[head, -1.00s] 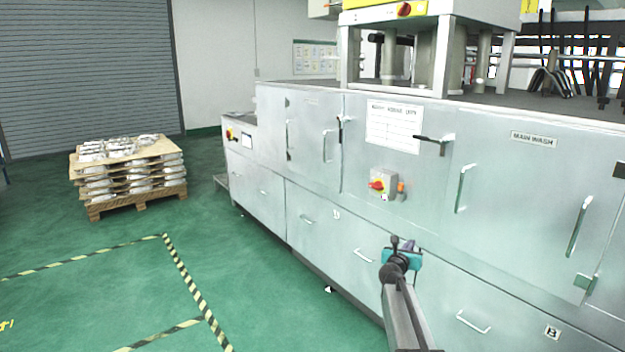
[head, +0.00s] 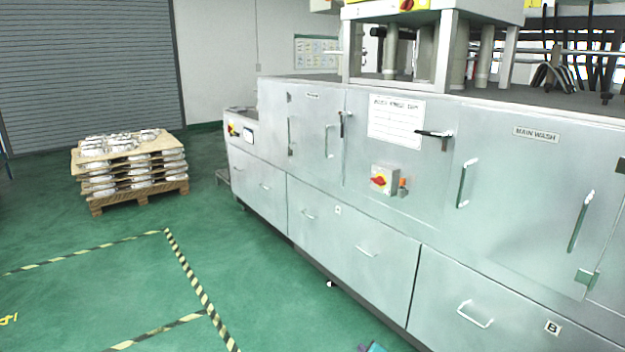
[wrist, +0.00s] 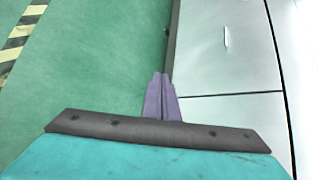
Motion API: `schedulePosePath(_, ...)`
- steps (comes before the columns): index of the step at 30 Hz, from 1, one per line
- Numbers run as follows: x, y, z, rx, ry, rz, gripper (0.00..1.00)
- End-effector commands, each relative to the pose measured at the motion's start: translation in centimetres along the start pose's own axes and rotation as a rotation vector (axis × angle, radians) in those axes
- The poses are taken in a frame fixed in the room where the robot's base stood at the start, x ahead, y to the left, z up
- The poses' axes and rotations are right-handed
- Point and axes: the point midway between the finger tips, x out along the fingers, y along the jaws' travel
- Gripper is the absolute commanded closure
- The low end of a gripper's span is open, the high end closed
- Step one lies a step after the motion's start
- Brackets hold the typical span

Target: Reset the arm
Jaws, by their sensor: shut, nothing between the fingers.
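My gripper (wrist: 161,95) shows in the wrist view with its two purple fingers pressed together and nothing between them. It hangs above the green floor, close to the lower edge of the grey washing machine (wrist: 215,60).
The long metal washing machine (head: 375,265) fills the right side, with door handles and a red switch (head: 380,180) sticking out. A pallet of stacked castings (head: 130,165) stands at the left before a roller shutter (head: 90,60). Striped floor tape (head: 190,270) marks open green floor.

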Motion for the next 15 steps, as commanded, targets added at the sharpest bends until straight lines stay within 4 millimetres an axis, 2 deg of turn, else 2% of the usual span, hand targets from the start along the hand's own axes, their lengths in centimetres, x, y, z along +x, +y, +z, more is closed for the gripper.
schedulePosePath(1,-0.9,2.6,-0.6,-0.064,-0.003,0.053,1.00)
schedulePosePath(6,-3.4,10.5,-2.4,-0.299,-0.031,0.238,1.00)
schedulePosePath(11,-6.8,17.3,-4.6,-0.521,-0.072,0.420,1.00)
schedulePosePath(15,-10.5,22.7,-7.0,-0.714,-0.121,0.588,1.00)
